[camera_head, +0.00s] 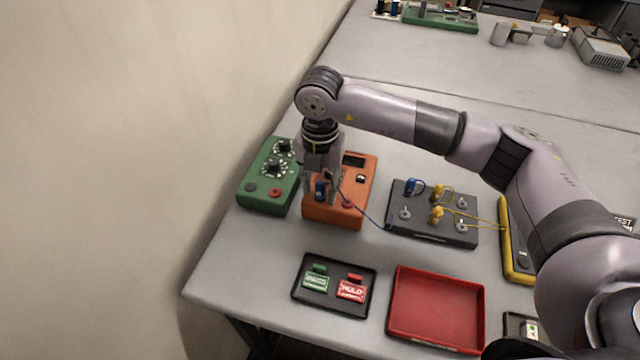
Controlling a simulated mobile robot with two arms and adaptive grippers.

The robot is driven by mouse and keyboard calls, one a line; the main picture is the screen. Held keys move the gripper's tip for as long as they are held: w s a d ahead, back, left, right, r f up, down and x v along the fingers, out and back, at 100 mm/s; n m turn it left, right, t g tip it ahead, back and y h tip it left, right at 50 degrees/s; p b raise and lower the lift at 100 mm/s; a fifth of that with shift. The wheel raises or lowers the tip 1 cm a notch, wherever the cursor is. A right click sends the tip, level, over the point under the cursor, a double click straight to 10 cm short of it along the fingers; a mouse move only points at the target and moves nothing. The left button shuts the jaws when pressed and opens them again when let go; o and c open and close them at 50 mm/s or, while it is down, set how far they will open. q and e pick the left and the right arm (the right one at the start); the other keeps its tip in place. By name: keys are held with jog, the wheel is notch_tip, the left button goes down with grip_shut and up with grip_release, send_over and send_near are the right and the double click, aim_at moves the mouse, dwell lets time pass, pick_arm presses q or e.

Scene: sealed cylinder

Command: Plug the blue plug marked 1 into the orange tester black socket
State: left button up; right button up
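My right gripper (321,178) points down over the orange tester (361,181) and is shut on a blue plug (321,188). The plug is low over the tester's front left part; I cannot tell whether it touches or sits in a socket. Its mark is too small to read. A blue cable runs from it to the dark board (430,236). The tester's red socket (348,203) shows right of the plug. The black socket is not visible, hidden by the gripper and plug. A second blue plug (411,186) stands on the dark board. My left gripper is not in view.
A green box with dials (258,195) stands close left of the tester. Yellow plugs (437,214) with yellow cables are on the dark board. A black tray (334,305) with green and red tags and a red tray (436,341) lie in front. A yellow device (513,274) is right.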

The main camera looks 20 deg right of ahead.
jog(key=shift+r, duration=0.1)
notch_tip(320, 180, up, 12)
jog(key=shift+f, duration=0.1)
dwell(0.6)
